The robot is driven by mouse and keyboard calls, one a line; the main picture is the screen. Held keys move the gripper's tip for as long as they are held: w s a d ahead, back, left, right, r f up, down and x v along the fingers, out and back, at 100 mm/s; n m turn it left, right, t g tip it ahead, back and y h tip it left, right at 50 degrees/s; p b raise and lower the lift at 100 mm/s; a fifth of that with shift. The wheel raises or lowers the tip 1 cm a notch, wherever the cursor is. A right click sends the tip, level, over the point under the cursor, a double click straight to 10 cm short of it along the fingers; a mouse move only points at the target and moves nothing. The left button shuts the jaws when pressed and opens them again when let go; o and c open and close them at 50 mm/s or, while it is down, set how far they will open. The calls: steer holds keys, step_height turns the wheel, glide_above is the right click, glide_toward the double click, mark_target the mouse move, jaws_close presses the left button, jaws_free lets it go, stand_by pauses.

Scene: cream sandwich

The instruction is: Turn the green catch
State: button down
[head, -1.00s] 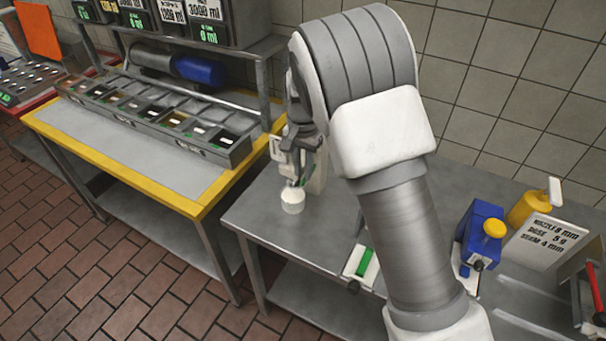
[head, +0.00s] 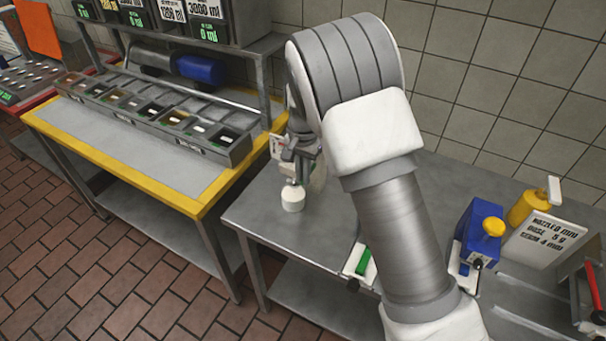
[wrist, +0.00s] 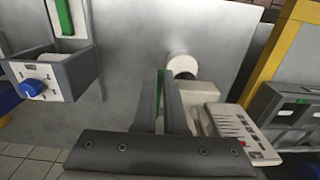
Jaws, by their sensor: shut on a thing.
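The green catch (wrist: 160,88) shows as a thin green strip between my fingers in the wrist view. It is at the white device (wrist: 235,132) with a panel of marks, which stands on the steel table. My gripper (wrist: 168,88) is shut on the catch; the fingers hide most of it. In the head view my gripper (head: 300,160) is at the left end of the table, just above and behind a white round cup-like piece (head: 293,198). That piece also shows beyond the fingertips in the wrist view (wrist: 183,63). The catch cannot be made out in the head view.
A white plate with a green bar (head: 363,260) sits at the table's front edge. A blue device with a yellow knob (head: 482,232) and a lettered sign (head: 545,243) stand to the right. A yellow-edged counter (head: 205,205) with ingredient bins stands left, across a gap. Bare steel surrounds the cup-like piece.

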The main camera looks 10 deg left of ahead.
steer(key=shift+f, duration=0.15)
steer(key=t+b, duration=0.1)
steer(key=f+t+b, duration=0.1)
steer(key=b, duration=0.1)
steer(key=shift+s+a+f+h, duration=0.15)
steer(key=shift+s+f+h, duration=0.1)
steer(key=shift+h, duration=0.15)
steer(key=f+t+b, duration=0.1)
steer(key=t+b, duration=0.1)
steer(key=b, duration=0.1)
steer(key=shift+h, duration=0.3)
steer(key=f+t+h+b, duration=0.1)
steer(key=t+b, duration=0.2)
steer(key=b, duration=0.3)
steer(key=w+f+t+h+b, duration=0.1)
steer(key=f+t+b, duration=0.1)
steer(key=t+b, duration=0.2)
steer(key=w+d+f+t+h+b, duration=0.1)
steer(key=f+t+b, duration=0.1)
steer(key=b, duration=0.8)
steer(key=shift+w+t+h, duration=0.25)
steer(key=shift+t+h, duration=0.05)
steer(key=shift+t, duration=0.4)
steer(key=shift+r+b, duration=0.1)
steer(key=shift+b, duration=0.25)
